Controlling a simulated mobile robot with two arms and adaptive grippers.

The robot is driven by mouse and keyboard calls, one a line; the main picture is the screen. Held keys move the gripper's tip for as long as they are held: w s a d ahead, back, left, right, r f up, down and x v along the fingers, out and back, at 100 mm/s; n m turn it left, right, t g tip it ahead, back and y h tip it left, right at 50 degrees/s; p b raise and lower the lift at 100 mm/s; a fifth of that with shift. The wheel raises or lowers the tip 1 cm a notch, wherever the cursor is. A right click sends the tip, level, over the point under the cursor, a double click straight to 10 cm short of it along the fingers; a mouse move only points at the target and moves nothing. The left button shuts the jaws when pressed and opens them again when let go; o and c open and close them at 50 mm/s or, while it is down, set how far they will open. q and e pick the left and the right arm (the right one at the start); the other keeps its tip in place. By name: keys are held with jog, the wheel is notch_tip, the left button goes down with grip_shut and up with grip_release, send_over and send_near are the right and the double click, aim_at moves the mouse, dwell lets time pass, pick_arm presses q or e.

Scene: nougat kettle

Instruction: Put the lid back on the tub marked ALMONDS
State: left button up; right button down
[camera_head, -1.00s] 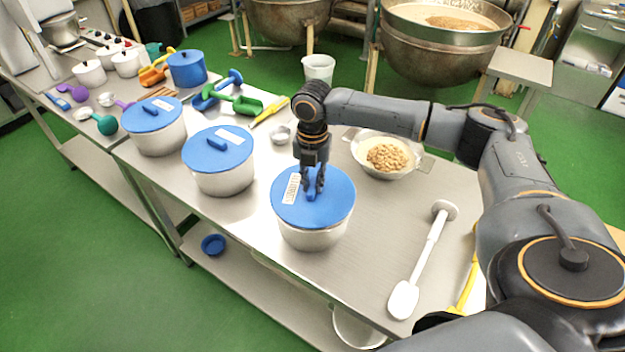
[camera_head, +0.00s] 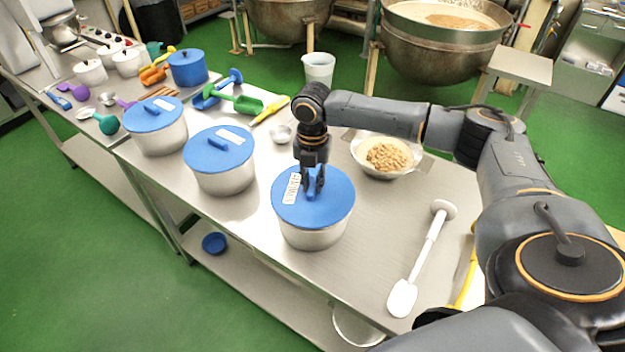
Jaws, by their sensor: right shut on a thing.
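A steel tub (camera_head: 312,238) stands near the middle of the steel table, with a blue lid (camera_head: 328,212) on top of it. The lid carries a white label whose lettering is too small to read for certain. The lid looks level and lies over the tub's rim; I cannot tell whether it is fully seated. My right gripper (camera_head: 313,192) points down from above and is shut on the lid's blue handle. The fingers partly hide the handle. My left gripper is not in view.
Two similar blue-lidded tubs (camera_head: 221,174) (camera_head: 155,132) stand to the left. A bowl of nuts (camera_head: 386,158) is behind my right gripper. A white paddle (camera_head: 425,255) lies to the right. Scoops (camera_head: 233,100) and a white cup (camera_head: 318,70) are at the back.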

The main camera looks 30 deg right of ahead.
jog(key=shift+f+p, duration=0.35)
jog(key=shift+p, duration=0.5)
dwell(0.8)
jog(key=c, duration=0.6)
grip_release()
jog(key=shift+r, duration=0.1)
notch_tip(320, 180, up, 5)
jog(key=p, duration=0.5)
jog(key=shift+p, duration=0.3)
jog(key=shift+r+p, duration=0.4)
jog(key=shift+r, duration=0.5)
